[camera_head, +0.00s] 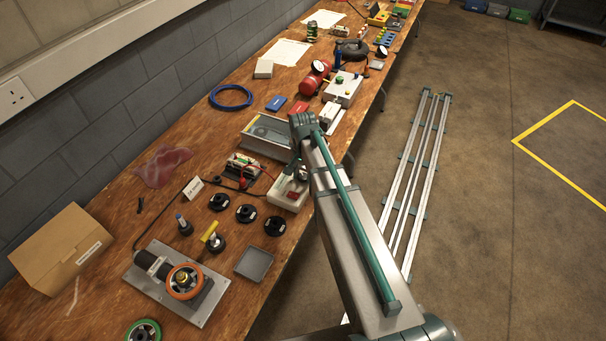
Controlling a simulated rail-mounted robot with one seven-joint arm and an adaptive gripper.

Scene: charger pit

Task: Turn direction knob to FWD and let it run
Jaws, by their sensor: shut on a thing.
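A small white control box (279,198) with a red part on its top stands near the front edge of the bench. My gripper (294,171) points down at the box and is shut on its direction knob. The knob is mostly hidden by the fingers and the arm, so I cannot read its position or the FWD mark. A motor (153,263) with an orange-rimmed wheel (170,283) sits on a grey metal plate (206,305) at the lower left. One frame does not show whether the wheel turns.
A battery-like unit (243,164) with red leads stands left of the box. Several black discs (246,213), a yellow-handled tool (210,231) and a grey tray (254,263) lie nearby. A cardboard box (62,250) stands by the wall. The floor right of the bench holds long rails (407,190).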

